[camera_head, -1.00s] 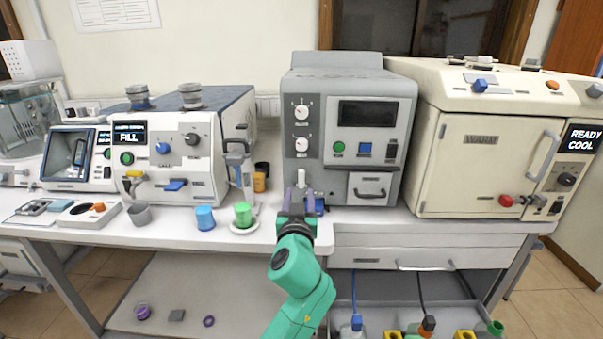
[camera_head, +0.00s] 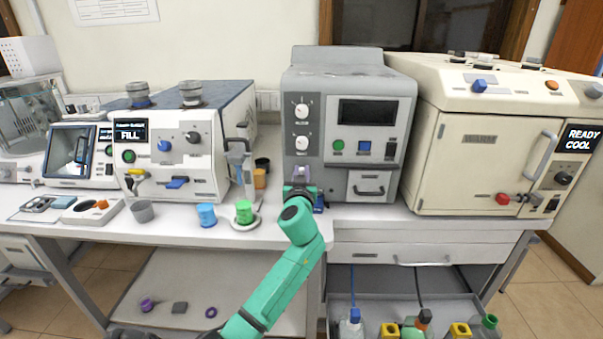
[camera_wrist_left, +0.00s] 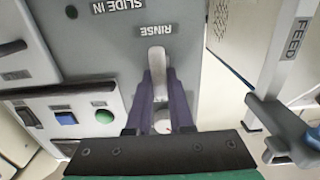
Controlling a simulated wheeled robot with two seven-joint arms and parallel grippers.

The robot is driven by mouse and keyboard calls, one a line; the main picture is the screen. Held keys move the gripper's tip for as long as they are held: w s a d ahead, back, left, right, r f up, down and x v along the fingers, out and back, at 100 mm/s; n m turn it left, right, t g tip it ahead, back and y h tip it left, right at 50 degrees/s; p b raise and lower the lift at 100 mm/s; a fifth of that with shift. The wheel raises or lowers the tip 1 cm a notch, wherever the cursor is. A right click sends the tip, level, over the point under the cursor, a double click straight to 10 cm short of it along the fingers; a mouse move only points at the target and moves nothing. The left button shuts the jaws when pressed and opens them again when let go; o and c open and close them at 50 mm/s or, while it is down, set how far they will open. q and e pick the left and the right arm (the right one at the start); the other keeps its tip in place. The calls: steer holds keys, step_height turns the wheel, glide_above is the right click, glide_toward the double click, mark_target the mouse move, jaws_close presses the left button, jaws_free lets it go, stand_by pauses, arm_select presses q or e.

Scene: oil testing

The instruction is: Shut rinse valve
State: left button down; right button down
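The rinse valve (camera_wrist_left: 157,62) is a pale lever on the grey machine front, under the upside-down word RINSE in the left wrist view. My left gripper (camera_wrist_left: 160,80) has its two purple fingers on either side of this lever. The lever fills the narrow gap between the fingertips, and the fingers look closed on it. A round pale part (camera_wrist_left: 162,122) shows lower between the fingers. In the head view my left gripper (camera_head: 302,174) is at the lower left of the grey machine (camera_head: 335,170) and hides most of the valve. My right gripper is not in view.
A FILL machine (camera_head: 200,165) stands at left. A cream oven (camera_head: 475,155) stands at right.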

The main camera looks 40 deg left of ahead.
arm_select(q)
steer(key=shift+m, duration=0.4)
steer(key=m, duration=0.3)
steer(key=shift+w+d+f+m, duration=0.1)
steer(key=shift+w+d+m, duration=0.1)
steer(key=shift+m, duration=0.2)
steer(key=m, duration=0.6)
steer(key=m+p, duration=0.1)
steer(key=m, duration=0.2)
steer(key=shift+w+d+f, duration=0.2)
steer(key=shift+d+f, duration=0.1)
steer(key=shift+f, duration=0.05)
steer(key=shift+f+m+p, duration=0.15)
steer(key=shift+m+p, duration=0.15)
steer(key=shift+m, duration=0.8)
steer(key=shift+f+m+p, duration=0.15)
steer(key=shift+m+p, duration=0.1)
steer(key=shift+m, duration=0.85)
steer(key=c, duration=0.8)
jaws_free()
